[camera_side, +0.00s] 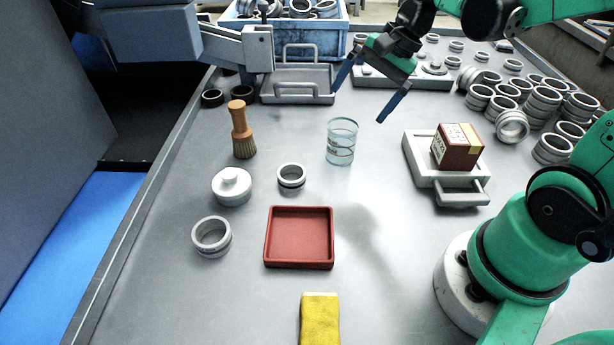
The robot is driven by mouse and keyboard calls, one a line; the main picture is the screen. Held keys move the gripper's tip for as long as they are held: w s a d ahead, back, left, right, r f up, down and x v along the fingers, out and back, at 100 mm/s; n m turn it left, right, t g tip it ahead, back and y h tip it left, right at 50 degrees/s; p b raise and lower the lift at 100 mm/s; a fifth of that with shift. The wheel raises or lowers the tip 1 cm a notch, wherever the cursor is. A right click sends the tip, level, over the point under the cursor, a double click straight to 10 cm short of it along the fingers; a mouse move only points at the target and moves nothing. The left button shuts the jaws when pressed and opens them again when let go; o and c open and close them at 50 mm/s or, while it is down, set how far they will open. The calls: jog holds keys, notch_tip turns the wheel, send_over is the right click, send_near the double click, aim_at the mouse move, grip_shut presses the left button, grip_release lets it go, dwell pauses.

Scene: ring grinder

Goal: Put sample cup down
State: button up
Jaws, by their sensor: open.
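The sample cup (341,142) is a clear glass cup with faint markings. It stands upright on the grey table (385,235), in the middle of the side view. My gripper (366,106) is above and behind it in the picture, with its two blue-tipped fingers spread apart. The gripper is open and empty, and the cup appears to be clear of the fingers.
A red tray (299,238) lies in front. A box (457,147) sits on a grey holder (423,165) at right. Many rings fill the back right.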

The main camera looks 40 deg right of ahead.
jog(key=s+a+n+t+h, duration=0.3)
jog(key=a+n, duration=0.2)
jog(key=n, duration=0.8)
jog(key=shift+a+r+n+t+h, duration=0.2)
jog(key=shift+r+n+t+h, duration=0.1)
jog(key=shift+r+t+h, duration=0.1)
